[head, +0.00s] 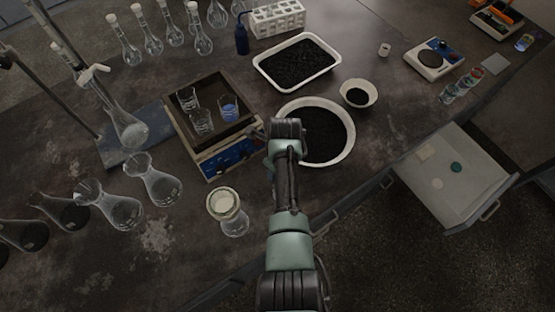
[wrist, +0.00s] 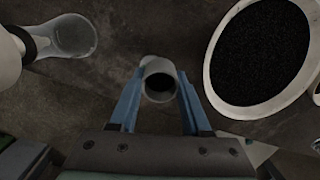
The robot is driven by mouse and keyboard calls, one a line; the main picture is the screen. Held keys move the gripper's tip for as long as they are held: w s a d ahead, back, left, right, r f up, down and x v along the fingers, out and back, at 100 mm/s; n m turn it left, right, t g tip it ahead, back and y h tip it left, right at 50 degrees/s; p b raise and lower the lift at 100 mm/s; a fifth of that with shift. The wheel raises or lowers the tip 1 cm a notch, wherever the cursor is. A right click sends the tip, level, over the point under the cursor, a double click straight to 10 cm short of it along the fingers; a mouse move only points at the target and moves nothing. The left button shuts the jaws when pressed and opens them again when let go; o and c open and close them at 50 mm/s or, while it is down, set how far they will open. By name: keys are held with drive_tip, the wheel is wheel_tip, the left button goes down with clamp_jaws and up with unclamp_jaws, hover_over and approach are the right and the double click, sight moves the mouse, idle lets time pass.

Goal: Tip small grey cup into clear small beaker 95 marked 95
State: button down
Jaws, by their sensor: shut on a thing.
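My gripper (wrist: 158,90) is shut on the small grey cup (wrist: 158,66), with a blue finger on each side of it. In the wrist view the cup's round opening shows dark; I cannot tell what is inside. In the head view my gripper (head: 285,128) is seen from above beside the large white bowl, and the cup is hidden under it. Small clear beakers stand on a blue-fronted device left of my gripper: a rear one (head: 187,98), a front one (head: 201,121), and one with blue in it (head: 228,108). No marking 95 is legible.
The large bowl of black grains (head: 345,150) is close to the right of my gripper. A cream-topped glass vessel (head: 232,212) stands at its lower left. Flasks (head: 155,182) stand further left. A white tray (head: 330,72) and small bowl (head: 372,90) lie beyond.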

wheel_tip(320, 180, down, 3)
drive_tip(key=shift+r+t+y+b, duration=0.2)
drive_tip(key=shift+t+y+b, duration=0.35)
drive_tip(key=shift+t, duration=0.25)
drive_tip(key=shift+d+t+y, duration=0.1)
drive_tip(key=shift+t+y, duration=0.15)
drive_tip(key=shift+t, duration=0.25)
drive_tip(key=shift+s+f+t+y+b, duration=0.15)
drive_tip(key=shift+t+y+b, duration=0.15)
drive_tip(key=shift+t+b, duration=0.25)
drive_tip(key=shift+t+y+b, duration=0.4)
drive_tip(key=shift+t+b, duration=0.15)
drive_tip(key=shift+b, duration=0.35)
drive_tip(key=shift+t+y+b, duration=0.4)
drive_tip(key=shift+t+b, duration=0.2)
drive_tip(key=shift+b, duration=0.65)
drive_tip(key=shift+t+b, duration=0.3)
drive_tip(key=shift+b, duration=0.5)
drive_tip(key=t+y+b, duration=0.2)
drive_tip(key=b, duration=0.8)
drive_tip(key=shift+d+t, duration=0.1)
drive_tip(key=shift+t, duration=0.3)
drive_tip(key=shift+f+b, duration=0.1)
drive_tip(key=shift+b, duration=0.35)
